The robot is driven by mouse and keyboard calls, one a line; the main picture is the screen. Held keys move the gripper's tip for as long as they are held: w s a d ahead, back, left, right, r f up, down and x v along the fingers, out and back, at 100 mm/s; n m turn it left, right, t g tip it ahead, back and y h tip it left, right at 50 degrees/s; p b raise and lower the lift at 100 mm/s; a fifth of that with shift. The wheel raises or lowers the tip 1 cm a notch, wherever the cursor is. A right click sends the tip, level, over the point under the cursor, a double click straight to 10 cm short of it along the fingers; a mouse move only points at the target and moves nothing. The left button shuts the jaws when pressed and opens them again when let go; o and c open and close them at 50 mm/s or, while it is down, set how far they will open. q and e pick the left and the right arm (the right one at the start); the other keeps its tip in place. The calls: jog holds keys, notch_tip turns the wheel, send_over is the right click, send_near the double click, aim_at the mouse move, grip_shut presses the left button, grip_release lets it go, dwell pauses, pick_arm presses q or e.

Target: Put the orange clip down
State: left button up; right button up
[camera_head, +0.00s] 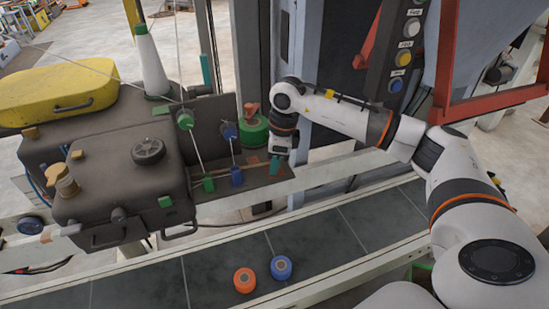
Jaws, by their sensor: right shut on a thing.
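My right gripper (278,160) points down over the right end of the dark tray beside the brown sealing machine (125,165). It is shut on the orange clip, which is too small and covered to make out clearly. A teal piece shows at the fingertips. A flat orange patch (252,160) lies on the tray just left of the gripper. My left gripper is not in view.
Green (208,184) and blue (237,176) clips stand on the tray's front. Orange (244,280) and blue (281,267) rolls sit on the grey conveyor (340,235), otherwise clear. A button panel (403,50) stands at the back right.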

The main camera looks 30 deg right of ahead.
jog(key=shift+f, duration=0.2)
jog(key=o, duration=1)
jog(key=shift+r, duration=0.1)
jog(key=shift+c, duration=0.2)
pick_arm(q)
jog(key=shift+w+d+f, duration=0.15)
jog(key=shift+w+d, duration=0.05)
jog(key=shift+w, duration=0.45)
pick_arm(e)
jog(key=shift+r, duration=0.25)
pick_arm(q)
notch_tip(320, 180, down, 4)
jog(key=b, duration=0.4)
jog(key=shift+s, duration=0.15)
pick_arm(e)
notch_tip(320, 180, up, 12)
jog(key=s+d, duration=0.1)
jog(key=shift+d+f, duration=0.15)
jog(key=shift+d, duration=0.1)
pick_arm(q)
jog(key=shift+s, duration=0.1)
